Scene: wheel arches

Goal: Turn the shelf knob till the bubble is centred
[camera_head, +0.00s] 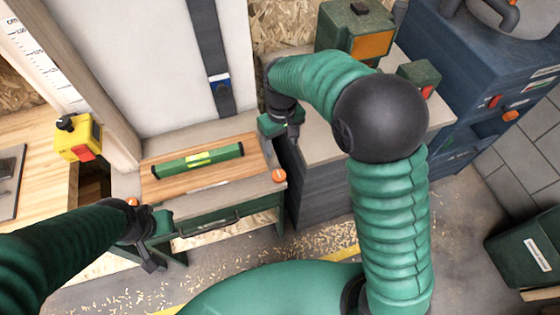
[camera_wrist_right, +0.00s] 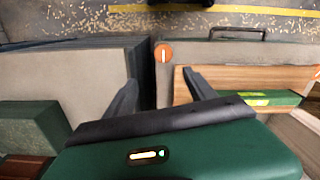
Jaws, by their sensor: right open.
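A green spirit level (camera_head: 198,161) with a yellow-green vial lies on a wooden board (camera_head: 215,178) on the shelf (camera_head: 262,187). The bubble's place in the vial is too small to tell. An orange knob (camera_head: 279,175) with a pale line is at the shelf's front right corner; it also shows in the wrist view (camera_wrist_right: 163,54). A second orange knob (camera_head: 132,201) is at the left, partly behind my left arm. My right gripper (camera_head: 291,133) is open and empty behind the right knob; in the wrist view its fingers (camera_wrist_right: 161,88) point toward the knob, apart from it. My left gripper (camera_head: 150,264) is low at the shelf's front left.
A grey-topped dark cabinet (camera_head: 330,143) stands right of the shelf across a narrow gap. Green boxes (camera_head: 357,30) stand on it. A yellow box (camera_head: 77,138) with a red part is at the left. A dark drawer handle (camera_wrist_right: 237,32) is on the shelf's front. Shavings litter the floor.

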